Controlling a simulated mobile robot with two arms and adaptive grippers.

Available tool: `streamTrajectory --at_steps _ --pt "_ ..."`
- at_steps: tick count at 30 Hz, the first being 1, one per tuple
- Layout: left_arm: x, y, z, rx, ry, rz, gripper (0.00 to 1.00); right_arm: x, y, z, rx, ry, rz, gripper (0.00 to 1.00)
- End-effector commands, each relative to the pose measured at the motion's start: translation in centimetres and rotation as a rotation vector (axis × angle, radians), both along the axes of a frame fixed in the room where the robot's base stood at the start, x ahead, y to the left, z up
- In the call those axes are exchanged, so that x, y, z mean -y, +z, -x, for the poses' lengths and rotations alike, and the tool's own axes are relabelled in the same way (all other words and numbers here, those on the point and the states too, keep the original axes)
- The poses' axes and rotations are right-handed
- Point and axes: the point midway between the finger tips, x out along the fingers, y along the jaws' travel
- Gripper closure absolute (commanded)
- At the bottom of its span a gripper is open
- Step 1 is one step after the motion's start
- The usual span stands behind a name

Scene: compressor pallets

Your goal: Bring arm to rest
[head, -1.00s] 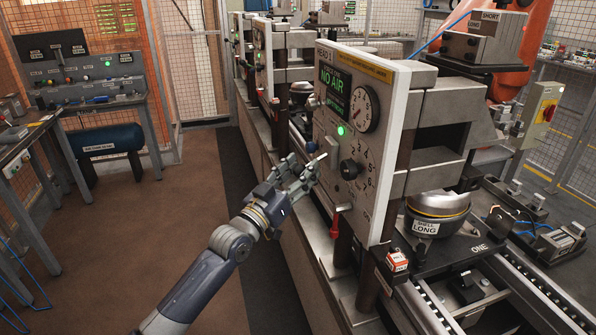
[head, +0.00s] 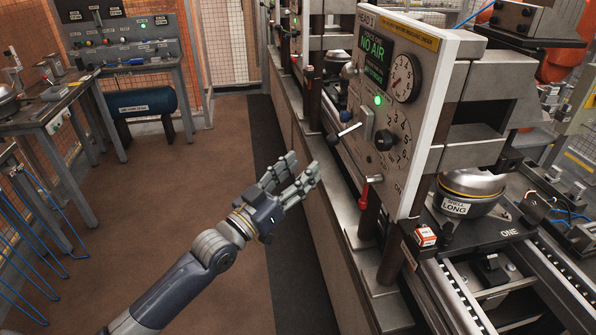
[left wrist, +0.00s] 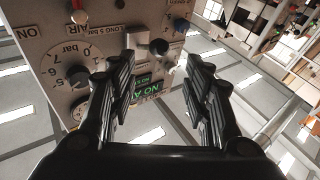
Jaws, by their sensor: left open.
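My left gripper (head: 305,170) is open and empty in the head view, over the dark floor strip left of the machine. The grey control panel (head: 395,130) of HEAD 1 is to its right, with a clear gap between. The panel has a green "NO AIR" display (head: 376,50), a lit green lamp, a round gauge (head: 405,77), a black knob (head: 384,140) and a lever with a pale handle (head: 350,130). In the left wrist view my open fingers (left wrist: 158,72) frame the panel (left wrist: 75,40), which appears upside down. My right gripper is not in view.
A round shell (head: 470,192) labelled "SHELL LONG" sits on the line at right. A workbench (head: 40,115) and a blue tank (head: 142,103) stand at left. The brown floor (head: 190,160) between is clear.

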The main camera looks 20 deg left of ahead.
Motion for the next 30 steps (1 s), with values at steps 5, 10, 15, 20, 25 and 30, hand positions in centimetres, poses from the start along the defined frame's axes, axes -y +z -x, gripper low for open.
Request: streamTrajectory --at_steps 5,10,15,20,25,30 --pt "0.0 0.0 0.1 0.001 0.0 0.0 0.54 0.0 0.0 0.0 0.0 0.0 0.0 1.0" --pt "0.0 0.0 0.0 0.0 0.0 0.0 0.54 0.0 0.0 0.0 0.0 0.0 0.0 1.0" --pt "-0.1 -0.5 -0.1 -0.008 0.005 -0.002 0.54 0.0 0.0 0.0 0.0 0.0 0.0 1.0" --pt "-1.6 -6.1 -1.2 -0.108 0.055 -0.025 0.54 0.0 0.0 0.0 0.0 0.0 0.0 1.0" --pt "-4.0 -18.3 -1.3 -0.32 0.143 -0.084 0.54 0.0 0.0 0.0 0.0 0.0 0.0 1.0" --pt "-5.7 -31.0 1.7 -0.546 0.205 -0.156 0.54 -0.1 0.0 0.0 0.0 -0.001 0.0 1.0"
